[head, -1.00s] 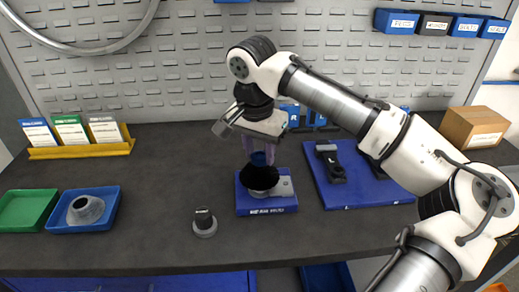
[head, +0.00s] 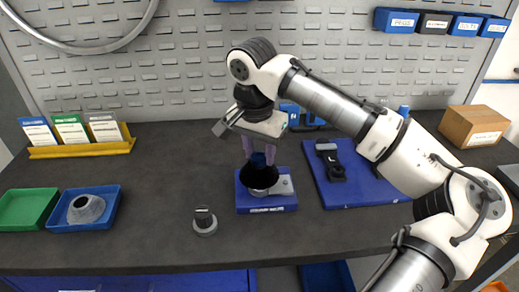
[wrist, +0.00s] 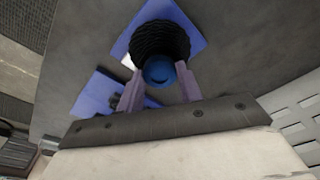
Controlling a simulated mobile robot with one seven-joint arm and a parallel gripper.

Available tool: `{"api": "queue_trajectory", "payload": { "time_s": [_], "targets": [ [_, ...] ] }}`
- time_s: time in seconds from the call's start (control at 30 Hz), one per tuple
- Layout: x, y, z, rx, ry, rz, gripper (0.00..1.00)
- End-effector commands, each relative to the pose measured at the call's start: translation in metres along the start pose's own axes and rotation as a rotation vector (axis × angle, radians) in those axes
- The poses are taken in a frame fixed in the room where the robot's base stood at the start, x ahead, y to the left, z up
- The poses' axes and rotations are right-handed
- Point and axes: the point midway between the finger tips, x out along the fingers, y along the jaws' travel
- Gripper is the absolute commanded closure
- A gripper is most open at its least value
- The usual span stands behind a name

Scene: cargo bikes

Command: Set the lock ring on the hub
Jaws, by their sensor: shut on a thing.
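My gripper (head: 259,154) points down over the blue stand. Its two pale purple fingers are shut on the blue end (wrist: 159,71) of a black ribbed, brush-like piece (head: 260,177). The black piece (wrist: 160,40) sits at the metal cup of the stand; whether it rests in it I cannot tell. A grey, ring-like cone (head: 86,209) lies in a blue tray at the left. A small grey disc with a black knob-like top (head: 204,221) stands alone on the bench. Which of these are the lock ring and hub I cannot tell.
The blue stand (head: 267,209) has a small label on its front. A blue mat (head: 368,189) with a black tool lies to its right. The blue tray (head: 73,228) and a green tray (head: 24,209) are at left. The bench between tray and stand is mostly clear.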

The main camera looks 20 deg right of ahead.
Motion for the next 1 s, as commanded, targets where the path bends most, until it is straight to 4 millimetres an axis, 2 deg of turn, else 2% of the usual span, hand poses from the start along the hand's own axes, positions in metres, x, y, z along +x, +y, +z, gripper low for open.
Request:
{"api": "queue_trajectory", "payload": {
  "time_s": [0.77,0.8,0.97,1.0],
  "targets": [
    [0.007,0.0,0.0009,0.0,0.0,0.001,0.86],
    [0.007,0.0,0.0009,0.0,0.0,0.001,0.61],
    [0.0069,0.0,0.0009,0.0,0.0,0.0,0.4],
    [0.0069,0.0,0.0009,0.0,0.0,0.0,0.39]
  ]
}}
